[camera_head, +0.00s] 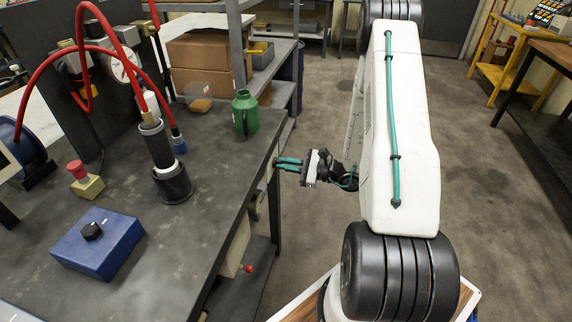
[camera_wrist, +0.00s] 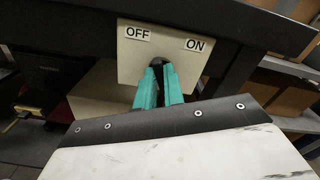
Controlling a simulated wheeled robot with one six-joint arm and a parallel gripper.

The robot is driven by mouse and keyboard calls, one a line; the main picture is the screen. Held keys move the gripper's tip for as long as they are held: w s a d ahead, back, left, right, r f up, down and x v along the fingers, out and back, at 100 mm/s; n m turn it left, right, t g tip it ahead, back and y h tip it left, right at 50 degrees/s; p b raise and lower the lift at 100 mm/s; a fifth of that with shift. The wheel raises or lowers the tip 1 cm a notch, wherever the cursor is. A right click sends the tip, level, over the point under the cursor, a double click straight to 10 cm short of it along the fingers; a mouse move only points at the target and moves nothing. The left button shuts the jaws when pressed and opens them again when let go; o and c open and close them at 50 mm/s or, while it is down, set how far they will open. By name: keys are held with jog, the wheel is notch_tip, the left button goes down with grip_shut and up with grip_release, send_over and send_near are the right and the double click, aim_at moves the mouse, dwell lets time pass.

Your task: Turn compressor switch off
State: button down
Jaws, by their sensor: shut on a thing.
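The compressor switch is a cream panel (camera_wrist: 135,62) below the bench edge, with an OFF label (camera_wrist: 138,33) at its upper left and an ON label (camera_wrist: 195,45) at its upper right. Its small black knob (camera_wrist: 157,61) shows just above my fingertips in the wrist view. My gripper (camera_wrist: 158,73) has teal fingers shut on the knob, and they cover most of it. Which label the knob points to I cannot tell. In the head view my gripper (camera_head: 277,162) reaches the bench's right side from the right; the knob is hidden there.
The dark workbench (camera_head: 215,225) fills the left. On it stand a blue box with a black knob (camera_head: 98,245), a red emergency button (camera_head: 77,170), a black cylinder (camera_head: 160,150) and a green jug (camera_head: 244,113). A red-tipped lever (camera_head: 248,268) sticks out below.

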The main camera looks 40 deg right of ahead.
jog(key=shift+n, duration=0.7)
jog(key=c, duration=1.5)
grip_release()
jog(key=shift+s, duration=0.1)
jog(key=v, duration=0.7)
jog(key=shift+s+d, duration=0.25)
jog(key=shift+s, duration=0.05)
